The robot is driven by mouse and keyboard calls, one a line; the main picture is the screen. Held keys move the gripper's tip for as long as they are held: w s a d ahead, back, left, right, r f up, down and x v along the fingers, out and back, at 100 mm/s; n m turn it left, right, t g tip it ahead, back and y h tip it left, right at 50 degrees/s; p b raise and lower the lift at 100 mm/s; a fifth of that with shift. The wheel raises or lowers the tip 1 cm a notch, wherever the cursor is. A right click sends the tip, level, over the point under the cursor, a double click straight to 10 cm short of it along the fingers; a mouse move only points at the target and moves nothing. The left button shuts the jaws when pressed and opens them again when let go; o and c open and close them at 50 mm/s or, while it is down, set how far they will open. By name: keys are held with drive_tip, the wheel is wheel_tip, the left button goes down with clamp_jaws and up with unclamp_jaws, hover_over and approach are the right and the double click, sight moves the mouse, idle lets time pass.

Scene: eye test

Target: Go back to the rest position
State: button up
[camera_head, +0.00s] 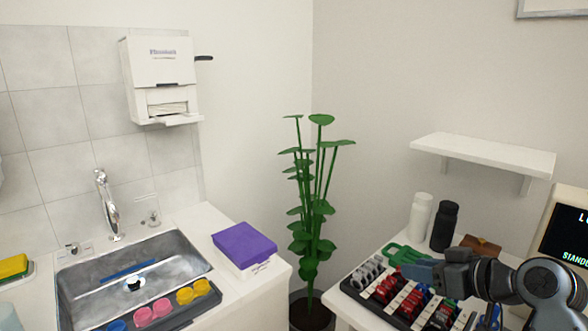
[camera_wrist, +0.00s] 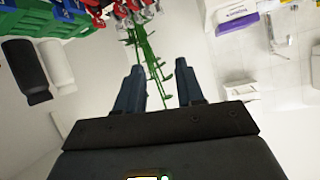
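My gripper (camera_head: 408,270) reaches in from the right in the head view, above the tray of coloured items (camera_head: 405,305) on the right-hand table. In the wrist view my gripper (camera_wrist: 160,72) shows two dark blue fingers apart. Nothing is held between them; only floor and the plant's leaves show behind the gap. The arm's dark wrist hides part of the tray and table in the head view.
A potted plant (camera_head: 310,210) stands in the corner between sink counter and table. White bottle (camera_head: 420,216), black bottle (camera_head: 444,227), brown object (camera_head: 481,244), green item (camera_head: 393,252) and monitor (camera_head: 566,235) surround the arm. A shelf (camera_head: 483,152) is above. A purple-topped box (camera_head: 244,247) sits beside the sink (camera_head: 75,283).

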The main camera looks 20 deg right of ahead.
drive_tip(key=s+a+f+m+t+h, duration=0.15)
drive_tip(key=a+f+m, duration=0.3)
drive_tip(key=a, duration=0.85)
drive_tip(key=s+a+f+m+h, duration=0.15)
drive_tip(key=s+a+f, duration=0.25)
drive_tip(key=s+a, duration=0.5)
drive_tip(key=s+d+r+n, duration=0.1)
drive_tip(key=s+r+n, duration=0.1)
drive_tip(key=s, duration=1)
drive_tip(key=s+r+n, duration=0.3)
drive_tip(key=s+r, duration=0.1)
drive_tip(key=s, duration=0.9)
drive_tip(key=shift+s+d+n+t+y, duration=0.3)
drive_tip(key=shift+d+t+y, duration=0.05)
drive_tip(key=shift+t+y, duration=0.1)
